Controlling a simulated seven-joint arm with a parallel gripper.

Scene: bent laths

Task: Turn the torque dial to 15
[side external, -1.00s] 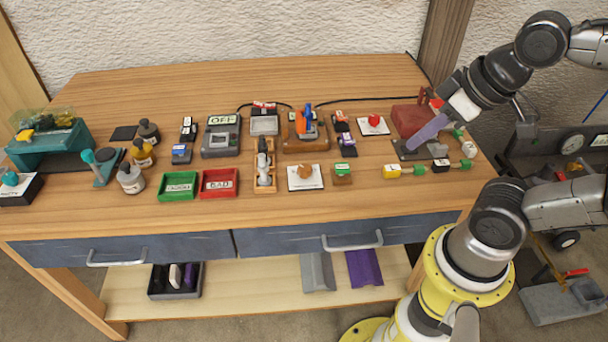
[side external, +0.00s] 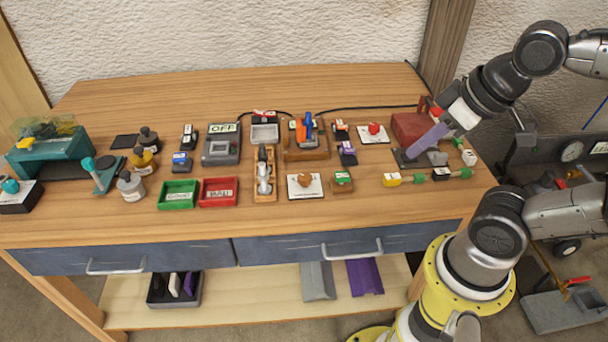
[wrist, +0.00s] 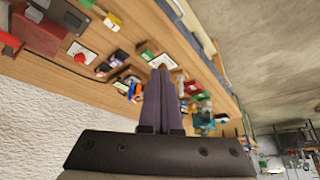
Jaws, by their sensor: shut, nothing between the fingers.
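Two white cards with knobs lie on the bench in the side view: one has a red knob (side external: 374,128), the other a brown-orange knob (side external: 304,180). Their markings are too small to read, so I cannot tell which is the torque dial or where it points. The red knob also shows at the upper left of the wrist view (wrist: 80,58). My gripper (side external: 409,155) has purple fingers, shut and empty, slanting down at the bench's right side, to the right of both cards. In the wrist view the closed fingertips (wrist: 161,70) overlap the other card.
A dark red block (side external: 408,126) stands just behind my gripper. A row with a yellow block (side external: 391,180) and green pieces lies in front. A wooden stand with an orange-and-blue tool (side external: 305,128) is farther left. Green (side external: 178,194) and red (side external: 219,192) trays sit near the front edge.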

